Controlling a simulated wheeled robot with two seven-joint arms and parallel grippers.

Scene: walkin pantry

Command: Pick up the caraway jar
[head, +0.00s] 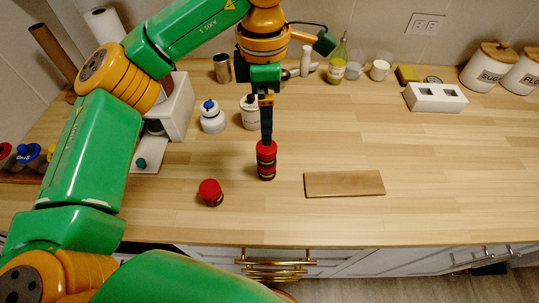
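A small red-lidded jar (267,163) stands upright on the wooden counter near the middle. A second red-lidded jar (210,193) sits to its left and nearer the front edge. The labels are too small to read, so I cannot tell which is the caraway jar. My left gripper (267,139) points straight down over the middle jar, its fingertips at the red lid. The fingers show edge-on, so I cannot tell whether they are open, or closed on the lid. My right gripper is not in view.
A flat wooden board (344,184) lies right of the middle jar. White bottles (212,118) stand behind to the left. A white block with square openings (435,98) and sugar and flour canisters (487,68) are at the back right. The right front counter is clear.

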